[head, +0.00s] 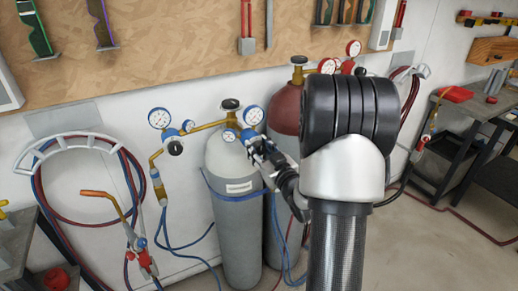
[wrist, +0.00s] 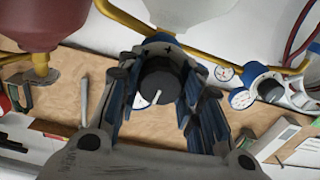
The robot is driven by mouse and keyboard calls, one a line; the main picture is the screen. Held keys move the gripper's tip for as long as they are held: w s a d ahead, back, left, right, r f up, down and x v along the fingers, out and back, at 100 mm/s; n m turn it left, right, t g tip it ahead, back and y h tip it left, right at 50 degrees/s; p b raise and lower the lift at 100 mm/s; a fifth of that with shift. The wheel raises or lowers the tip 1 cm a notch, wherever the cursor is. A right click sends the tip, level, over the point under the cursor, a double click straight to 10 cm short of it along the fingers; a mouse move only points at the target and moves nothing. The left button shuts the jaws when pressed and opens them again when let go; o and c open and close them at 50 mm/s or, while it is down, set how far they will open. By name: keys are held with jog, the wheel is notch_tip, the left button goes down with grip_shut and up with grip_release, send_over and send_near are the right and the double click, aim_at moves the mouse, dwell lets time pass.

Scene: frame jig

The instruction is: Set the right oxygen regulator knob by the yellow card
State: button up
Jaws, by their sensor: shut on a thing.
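In the wrist view a black round knob (wrist: 152,76) with a white pointer line sits between the two fingers of my gripper (wrist: 162,86). The line points down and slightly left in that picture. A plus mark (wrist: 195,46) shows beside the knob. My gripper is shut on the knob. In the head view my gripper (head: 262,152) is at the right blue regulator (head: 231,134), on top of the grey cylinder (head: 228,170); the knob there is hidden behind it. The left blue regulator (head: 172,132) has a black knob (head: 175,148). I cannot make out a yellow card.
A dark red cylinder (head: 285,108) with red gauges stands behind my arm. A hose hanger (head: 65,145) and a torch (head: 140,250) hang at the left. Blue hoses run down to the floor. A workbench (head: 470,110) stands at the right.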

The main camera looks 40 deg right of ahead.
jog(key=m, duration=0.4)
jog(key=m+p, duration=0.1)
jog(key=m, duration=0.2)
jog(key=shift+m, duration=0.4)
jog(key=m+p, duration=0.1)
jog(key=m, duration=0.3)
jog(key=shift+d+m+p, duration=0.1)
jog(key=shift+m+p, duration=0.2)
jog(key=m+p, duration=0.1)
jog(key=m, duration=0.2)
jog(key=shift+m, duration=0.3)
jog(key=m+p, duration=0.2)
jog(key=m, duration=0.2)
jog(key=shift+m, duration=0.3)
jog(key=m+p, duration=0.2)
jog(key=m, duration=0.1)
jog(key=shift+m, duration=0.3)
jog(key=m+p, duration=0.1)
jog(key=m, duration=0.2)
jog(key=shift+f+m+p, duration=0.1)
jog(key=shift+m+p, duration=0.2)
jog(key=shift+p, duration=0.05)
jog(key=shift+m+p, duration=0.75)
jog(key=shift+m, duration=1.05)
jog(key=shift+f, duration=0.1)
